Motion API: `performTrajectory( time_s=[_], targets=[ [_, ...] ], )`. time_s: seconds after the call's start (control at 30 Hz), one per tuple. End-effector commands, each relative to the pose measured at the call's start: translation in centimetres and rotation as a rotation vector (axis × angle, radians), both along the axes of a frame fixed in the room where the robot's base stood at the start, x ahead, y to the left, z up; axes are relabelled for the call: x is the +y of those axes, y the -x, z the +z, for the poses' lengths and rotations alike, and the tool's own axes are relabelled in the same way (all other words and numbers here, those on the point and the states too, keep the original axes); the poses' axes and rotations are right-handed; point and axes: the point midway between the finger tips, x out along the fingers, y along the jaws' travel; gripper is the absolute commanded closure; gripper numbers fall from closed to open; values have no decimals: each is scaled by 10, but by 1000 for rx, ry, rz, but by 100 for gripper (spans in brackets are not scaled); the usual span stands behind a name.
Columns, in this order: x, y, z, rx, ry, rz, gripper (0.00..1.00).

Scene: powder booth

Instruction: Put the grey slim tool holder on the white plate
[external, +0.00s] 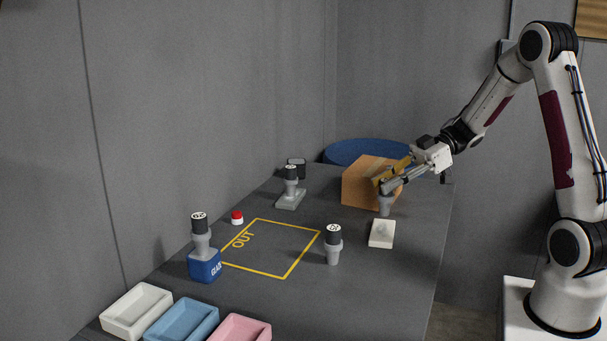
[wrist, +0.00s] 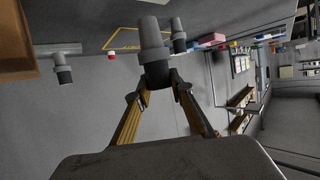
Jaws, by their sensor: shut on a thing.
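My gripper (external: 384,186) is shut on a grey tool holder (external: 385,206) with a tapered lower body, upright beside the wooden box. In the wrist view my gripper (wrist: 158,84) has its fingers around the holder's dark upper part, and the holder's grey body (wrist: 151,35) points away from the fingers. I cannot tell whether its lower end touches the table. The white plate (external: 377,242) lies on the table just in front of the held holder in the external view, with a small pale raised spot at its middle. I cannot pick the plate out in the wrist view.
The wooden box (external: 360,184) stands close behind my gripper. Other black-topped holders stand on the table (external: 333,246), a blue block (external: 205,265) and a grey stand (external: 290,199). A yellow outline (external: 285,277), a red button (external: 237,217) and coloured trays (external: 182,325) lie left.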

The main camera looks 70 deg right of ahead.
Motion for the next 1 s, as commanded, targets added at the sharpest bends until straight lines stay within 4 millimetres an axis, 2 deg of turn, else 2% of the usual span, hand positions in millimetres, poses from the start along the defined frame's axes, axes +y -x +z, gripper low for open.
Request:
performTrajectory(
  time_s=[0.47,0.8,1.0],
  targets=[
    [0,0,-6,-2,0,-1,100],
    [0,0,-34,1,-3,-1,100],
    [0,0,-42,-1,0,-1,100]
  ],
)
